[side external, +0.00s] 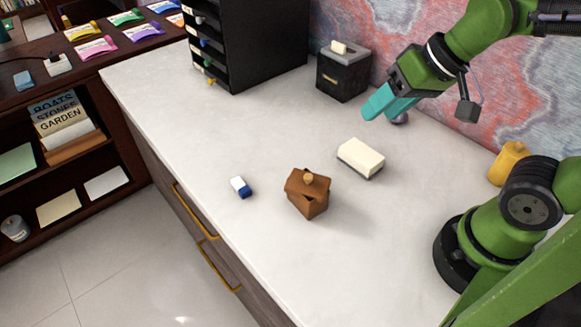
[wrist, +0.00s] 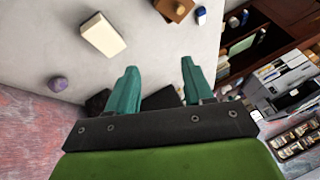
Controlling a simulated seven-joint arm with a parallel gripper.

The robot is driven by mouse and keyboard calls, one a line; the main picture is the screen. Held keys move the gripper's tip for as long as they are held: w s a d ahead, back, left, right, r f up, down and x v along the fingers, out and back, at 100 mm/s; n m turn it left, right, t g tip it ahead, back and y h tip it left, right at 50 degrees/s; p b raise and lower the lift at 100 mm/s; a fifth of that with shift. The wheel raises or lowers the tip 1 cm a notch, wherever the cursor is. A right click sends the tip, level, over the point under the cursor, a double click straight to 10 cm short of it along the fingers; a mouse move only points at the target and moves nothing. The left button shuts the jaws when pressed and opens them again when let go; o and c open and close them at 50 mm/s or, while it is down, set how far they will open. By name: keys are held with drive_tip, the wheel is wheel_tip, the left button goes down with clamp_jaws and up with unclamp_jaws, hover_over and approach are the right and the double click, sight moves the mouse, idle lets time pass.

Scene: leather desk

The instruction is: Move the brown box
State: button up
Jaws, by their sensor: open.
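The brown box (side external: 308,198) stands on the white counter, left of centre and towards the front in the side external view. It has a lid with a small round tan knob, and the lid sits slightly askew. The box also shows at the top edge of the wrist view (wrist: 172,9), partly cut off. My gripper (side external: 376,106) has teal fingers and is in the air above the back right of the counter, well apart from the box. In the wrist view the two fingers (wrist: 158,80) are spread with nothing held between them.
A cream block (side external: 361,158) lies between my gripper and the box. A blue-and-white eraser (side external: 241,187) lies left of the box. A black box (side external: 343,72), black shelf unit (side external: 262,40), purple ball (side external: 400,118) and yellow container (side external: 508,163) stand towards the wall. The counter's front is clear.

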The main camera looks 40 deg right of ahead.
drive_tip(key=o, duration=0.8)
drive_tip(key=w+a+f+n+g, duration=0.1)
drive_tip(key=a+n, duration=0.1)
drive_tip(key=w+a+f+n+g, duration=0.1)
drive_tip(key=w+a+n, duration=0.1)
drive_tip(key=n, duration=0.1)
drive_tip(key=w+a+f+n+g, duration=0.1)
drive_tip(key=a+n, duration=0.2)
drive_tip(key=shift+w+f+g+h, duration=0.15)
drive_tip(key=shift+w+g+h, duration=0.15)
drive_tip(key=shift+w+g, duration=0.1)
drive_tip(key=shift+o, duration=0.2)
drive_tip(key=n+g+h, duration=0.2)
drive_tip(key=n, duration=1)
hover_over(299, 189)
drive_tip(key=shift+w+f, duration=0.15)
drive_tip(key=shift+f, duration=0.8)
wheel_tip(299, 189, down, 17)
drive_tip(key=shift+r, duration=0.1)
drive_tip(key=shift+d, duration=0.15)
drive_tip(key=c, duration=0.9)
